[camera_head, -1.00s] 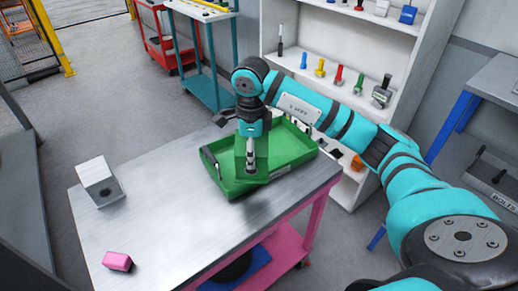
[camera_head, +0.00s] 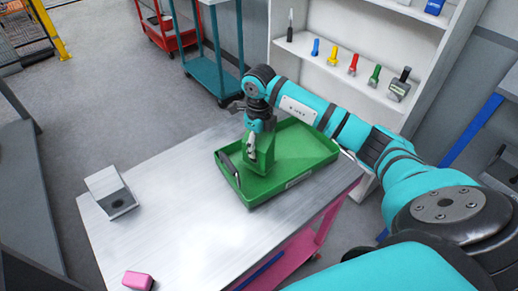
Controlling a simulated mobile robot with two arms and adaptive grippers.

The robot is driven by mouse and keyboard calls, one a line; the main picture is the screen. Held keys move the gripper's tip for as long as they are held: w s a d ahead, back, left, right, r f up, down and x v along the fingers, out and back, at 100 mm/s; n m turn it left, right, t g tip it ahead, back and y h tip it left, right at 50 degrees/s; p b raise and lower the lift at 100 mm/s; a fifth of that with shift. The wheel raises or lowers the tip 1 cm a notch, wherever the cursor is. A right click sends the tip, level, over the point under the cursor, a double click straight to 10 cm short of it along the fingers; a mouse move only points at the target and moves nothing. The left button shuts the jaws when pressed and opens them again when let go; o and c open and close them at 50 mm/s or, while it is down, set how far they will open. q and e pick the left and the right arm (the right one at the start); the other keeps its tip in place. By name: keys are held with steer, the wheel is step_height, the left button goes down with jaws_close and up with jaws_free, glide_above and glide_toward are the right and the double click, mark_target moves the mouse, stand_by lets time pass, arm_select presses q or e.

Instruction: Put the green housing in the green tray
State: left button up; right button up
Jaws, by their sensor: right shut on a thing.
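The green tray (camera_head: 306,151) stands on the metal-topped table, its black handle at the left end. The green housing (camera_head: 262,163) is a block at the left part of the tray, inside its walls as seen from here. My right gripper (camera_head: 252,155) comes down from above and is shut on the housing. I cannot tell whether the housing's underside touches the tray floor. My left gripper is not in view.
A grey-white block with a hole (camera_head: 111,191) stands at the table's left edge, and a pink block (camera_head: 137,281) lies at the front. The table top (camera_head: 185,210) between is clear. A white shelf (camera_head: 330,75) with coloured tools stands behind.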

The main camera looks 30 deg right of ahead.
mark_target(258, 152)
step_height(258, 152, down, 3)
steer(key=shift+f+p, duration=0.1)
steer(key=shift+p, duration=0.3)
steer(key=o, duration=0.9)
steer(key=shift+f, duration=0.1)
steer(key=o, duration=0.4)
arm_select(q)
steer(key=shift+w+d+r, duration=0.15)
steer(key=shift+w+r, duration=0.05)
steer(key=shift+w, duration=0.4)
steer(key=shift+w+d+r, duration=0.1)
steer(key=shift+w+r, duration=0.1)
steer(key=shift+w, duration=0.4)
arm_select(e)
steer(key=shift+o, duration=0.2)
